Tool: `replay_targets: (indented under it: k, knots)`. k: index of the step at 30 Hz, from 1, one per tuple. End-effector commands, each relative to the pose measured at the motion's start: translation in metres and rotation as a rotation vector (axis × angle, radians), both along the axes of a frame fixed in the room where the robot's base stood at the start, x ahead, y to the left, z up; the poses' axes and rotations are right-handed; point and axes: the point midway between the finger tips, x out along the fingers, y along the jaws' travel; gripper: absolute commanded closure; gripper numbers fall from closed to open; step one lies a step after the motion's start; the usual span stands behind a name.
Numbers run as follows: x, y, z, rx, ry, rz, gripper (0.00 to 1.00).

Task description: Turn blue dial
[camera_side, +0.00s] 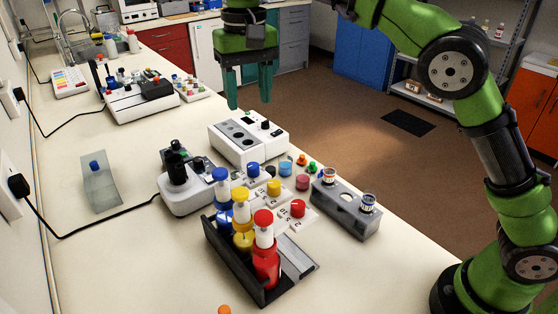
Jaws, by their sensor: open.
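A blue dial (253,169) sits on a white plate in the middle of the bench, just in front of a white box-shaped device. A yellow dial (273,187) and a red dial (297,208) follow it in a row toward the front right. My green gripper (249,103) is in the air, above and behind the white device in the picture. It points down, with its two dark green fingers apart and nothing between them. It appears clear of the dials.
A dark rack (234,267) with blue, yellow and red bottles stands in front of the dials. A grey holder (345,208) stands to their right, the white device (248,148) behind, and a black-topped instrument (183,184) on a white base to the left. The bench's front left is mostly clear.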

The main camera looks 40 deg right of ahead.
Motion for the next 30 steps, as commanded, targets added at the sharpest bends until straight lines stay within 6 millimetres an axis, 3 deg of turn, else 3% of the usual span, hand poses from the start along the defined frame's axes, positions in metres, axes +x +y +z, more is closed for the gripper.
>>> replay_targets:
  k: [7, 20, 25, 30]
  knots:
    - [0.0, 0.0, 0.015, 0.002, 0.0, -0.002, 0.46]
    - [0.003, -0.001, 0.016, -0.006, -0.018, -0.001, 0.46]
    - [0.012, -0.011, -0.011, -0.033, -0.035, 0.059, 0.46]
    - [-0.003, -0.042, -0.021, 0.008, -0.088, 0.101, 0.46]
